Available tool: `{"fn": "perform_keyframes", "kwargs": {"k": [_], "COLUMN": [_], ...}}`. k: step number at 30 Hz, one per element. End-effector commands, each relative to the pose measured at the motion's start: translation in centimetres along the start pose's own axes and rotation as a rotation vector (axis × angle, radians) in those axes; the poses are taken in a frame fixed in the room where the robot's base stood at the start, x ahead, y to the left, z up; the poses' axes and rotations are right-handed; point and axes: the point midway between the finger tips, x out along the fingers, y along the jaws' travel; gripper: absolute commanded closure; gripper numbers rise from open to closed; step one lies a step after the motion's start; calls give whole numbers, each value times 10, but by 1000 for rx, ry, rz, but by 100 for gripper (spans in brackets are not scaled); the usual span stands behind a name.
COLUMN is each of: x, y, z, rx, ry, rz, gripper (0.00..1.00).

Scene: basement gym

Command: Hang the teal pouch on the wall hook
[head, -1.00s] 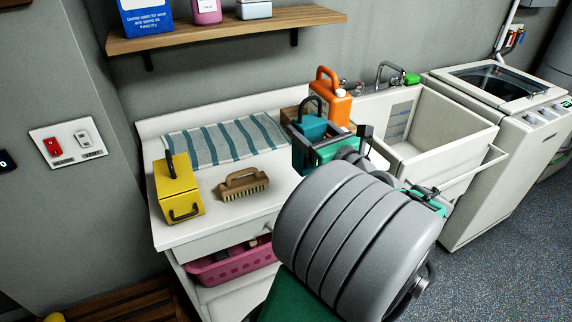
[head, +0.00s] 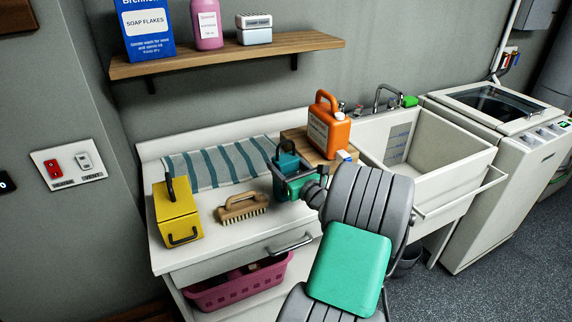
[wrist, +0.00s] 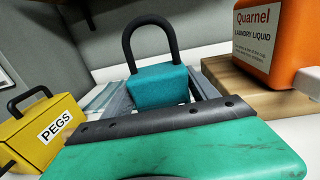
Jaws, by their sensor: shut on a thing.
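The teal pouch (head: 287,162) is a small box-like bag with a dark loop handle standing up from its top. It is between the fingers of my gripper (head: 289,184), over the right part of the white counter. In the wrist view the pouch (wrist: 158,86) sits upright just beyond the green and dark gripper body, with its black loop (wrist: 150,40) clear above it. My gripper is shut on the pouch. Its lower part is hidden by the gripper, so I cannot tell whether it touches the counter. No wall hook is clearly visible.
A yellow pegs box (head: 177,212), a brush (head: 243,207) and a striped towel (head: 220,162) lie on the counter (head: 215,236). An orange laundry liquid jug (head: 328,130) stands on a wooden block behind the gripper. A wooden shelf (head: 230,55) hangs above; a sink (head: 440,135) is right.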

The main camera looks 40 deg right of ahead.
Motion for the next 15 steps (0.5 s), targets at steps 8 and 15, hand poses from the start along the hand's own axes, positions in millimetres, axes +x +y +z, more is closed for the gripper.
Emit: {"fn": "perform_keyframes", "kwargs": {"k": [8,15], "x": [0,0], "y": [0,0], "z": [-4,-4], "rx": [1,1], "ry": [1,1], "rz": [0,1], "gripper": [26,10]}}
